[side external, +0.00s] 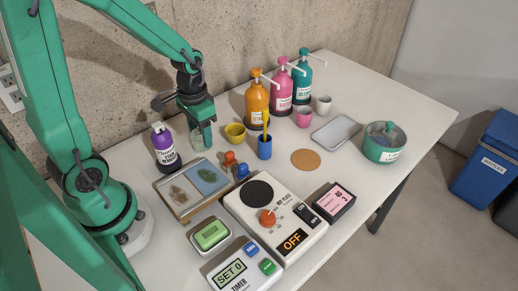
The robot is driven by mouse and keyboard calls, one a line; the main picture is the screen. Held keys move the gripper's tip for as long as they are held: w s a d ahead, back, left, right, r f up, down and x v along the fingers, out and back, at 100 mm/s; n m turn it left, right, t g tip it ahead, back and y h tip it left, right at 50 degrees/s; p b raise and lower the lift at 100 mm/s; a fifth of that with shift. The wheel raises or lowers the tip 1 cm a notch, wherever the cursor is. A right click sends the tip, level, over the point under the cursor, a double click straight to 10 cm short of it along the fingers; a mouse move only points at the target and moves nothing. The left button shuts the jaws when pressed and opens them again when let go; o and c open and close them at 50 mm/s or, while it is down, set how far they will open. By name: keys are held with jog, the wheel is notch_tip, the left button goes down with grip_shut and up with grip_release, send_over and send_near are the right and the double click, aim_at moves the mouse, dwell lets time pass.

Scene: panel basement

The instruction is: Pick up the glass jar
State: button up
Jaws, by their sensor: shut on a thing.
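The glass jar (201,136) is a small, clear, greenish vessel toward the back left of the white table. My gripper (199,121) comes down on it from above and is shut on its upper part, which the fingers partly hide. The jar looks upright. I cannot tell whether its base touches the table.
A purple stain remover bottle (165,148) stands close left of the jar, a yellow bowl (235,133) close right. Pump bottles (257,101) stand behind right. A cork disc (306,159) has free table around it.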

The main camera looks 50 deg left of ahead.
jog(key=s+d+r, duration=0.2)
jog(key=d+r, duration=0.3)
jog(key=d, duration=0.4)
jog(key=shift+s+r, duration=0.25)
jog(key=shift+s, duration=0.1)
dwell(0.8)
jog(key=shift+d+r, duration=0.1)
jog(key=s+d+r, duration=0.2)
jog(key=s+d, duration=0.1)
jog(key=d, duration=0.5)
jog(key=s+d+r, duration=0.2)
jog(key=s+d, duration=0.1)
jog(key=d, duration=0.6)
jog(key=shift+d+r, duration=0.3)
jog(key=shift+r, duration=0.05)
jog(key=w+a+f, duration=0.2)
jog(key=w, duration=0.1)
jog(key=w+a+f, duration=0.2)
jog(key=w, duration=0.1)
jog(key=w+a+f, duration=0.2)
jog(key=w+f, duration=0.1)
jog(key=w, duration=0.1)
dwell(0.3)
